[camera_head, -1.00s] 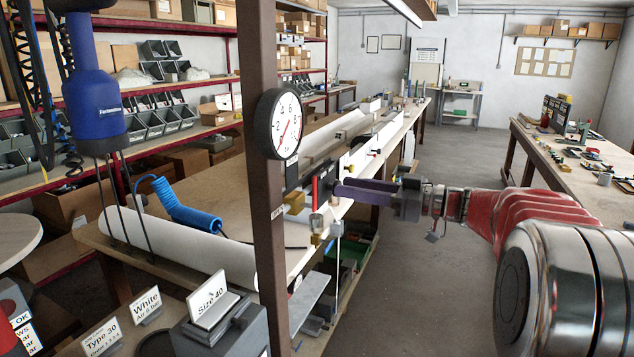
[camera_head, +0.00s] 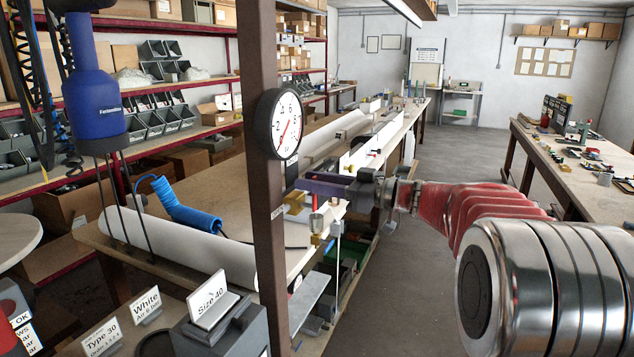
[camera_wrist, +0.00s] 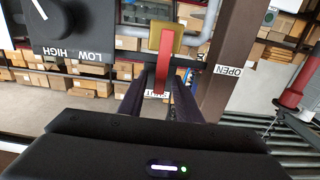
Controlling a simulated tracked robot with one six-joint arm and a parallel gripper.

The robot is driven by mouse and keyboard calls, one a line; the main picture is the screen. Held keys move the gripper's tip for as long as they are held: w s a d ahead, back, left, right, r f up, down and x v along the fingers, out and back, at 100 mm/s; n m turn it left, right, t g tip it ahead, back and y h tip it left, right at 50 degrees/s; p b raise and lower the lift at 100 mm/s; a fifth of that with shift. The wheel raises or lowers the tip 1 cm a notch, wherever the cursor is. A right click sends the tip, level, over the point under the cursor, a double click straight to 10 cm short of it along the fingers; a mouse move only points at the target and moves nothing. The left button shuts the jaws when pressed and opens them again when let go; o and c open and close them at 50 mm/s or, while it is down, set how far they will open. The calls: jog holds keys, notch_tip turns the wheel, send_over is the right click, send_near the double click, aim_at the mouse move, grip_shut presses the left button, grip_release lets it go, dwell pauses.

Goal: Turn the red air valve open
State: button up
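The red valve lever (camera_wrist: 164,62) hangs down from a brass body (camera_wrist: 178,40) in the wrist view, pointing toward a label that appears to read SHUT (camera_wrist: 157,94). An OPEN label (camera_wrist: 230,71) is on the brown post to its right. My gripper (camera_wrist: 160,88) has its two dark purple fingers on either side of the lever's lower part, with a visible gap on the left; it looks open. In the head view my gripper (camera_head: 308,184) reaches left to the valve beside the post and hides most of the red lever (camera_head: 314,202).
The brown post (camera_head: 264,200) carries a round pressure gauge (camera_head: 286,124). A black LOW/HIGH dial (camera_wrist: 66,18) is at the upper left of the wrist view. A long workbench (camera_head: 200,215) with white profiles lies behind. The floor (camera_head: 455,190) to the right is clear.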

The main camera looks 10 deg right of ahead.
grip_shut()
dwell(0.4)
jog(key=shift+d, duration=0.2)
jog(key=shift+a, duration=0.1)
